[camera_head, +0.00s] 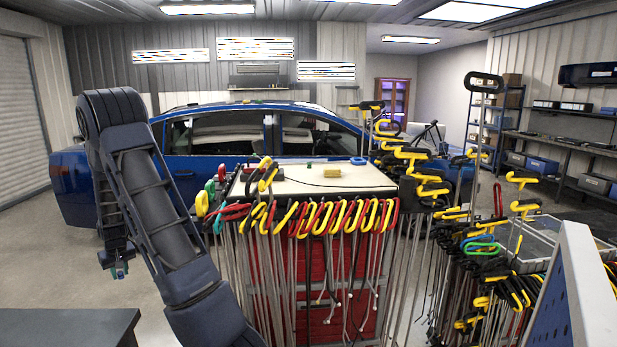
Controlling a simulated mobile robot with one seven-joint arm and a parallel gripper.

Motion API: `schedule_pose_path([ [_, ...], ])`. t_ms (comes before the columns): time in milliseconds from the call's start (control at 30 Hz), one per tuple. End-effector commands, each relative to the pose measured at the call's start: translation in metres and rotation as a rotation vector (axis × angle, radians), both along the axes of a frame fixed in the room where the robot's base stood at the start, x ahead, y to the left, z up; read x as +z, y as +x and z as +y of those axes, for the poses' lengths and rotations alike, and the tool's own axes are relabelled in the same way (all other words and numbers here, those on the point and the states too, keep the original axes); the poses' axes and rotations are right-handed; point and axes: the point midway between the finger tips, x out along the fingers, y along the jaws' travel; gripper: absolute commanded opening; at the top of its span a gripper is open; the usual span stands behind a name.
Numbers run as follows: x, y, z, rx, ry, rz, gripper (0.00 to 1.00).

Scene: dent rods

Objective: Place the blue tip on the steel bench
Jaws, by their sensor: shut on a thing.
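My arm rises at the left and bends down to my gripper (118,271), which hangs low in front of the blue car. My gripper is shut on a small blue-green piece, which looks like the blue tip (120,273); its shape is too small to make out. A dark grey flat top (65,325), which may be the steel bench, shows at the bottom left corner, below and nearer than my gripper. They appear apart. Most of that top is cut off by the frame, and the part that shows is bare.
A red tool cart (315,280) with a pale top (300,180) stands in the middle, hung with rods with coloured handles. More rod racks and a blue panel (570,300) crowd the right. The blue car (75,185) is behind. Open floor (40,255) lies at the left.

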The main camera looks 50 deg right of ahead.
Motion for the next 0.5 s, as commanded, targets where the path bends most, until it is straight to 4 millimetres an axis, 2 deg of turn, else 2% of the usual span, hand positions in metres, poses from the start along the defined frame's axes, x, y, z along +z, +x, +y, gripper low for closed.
schedule_pose_path([
  [33, 0.021, 0.001, 0.001, 0.003, 0.0, -0.007, 0.04],
  [267, 0.112, 0.001, 0.001, 0.002, 0.0, -0.007, 0.04],
  [500, 0.217, 0.0, 0.0, 0.0, 0.001, -0.006, 0.04],
])
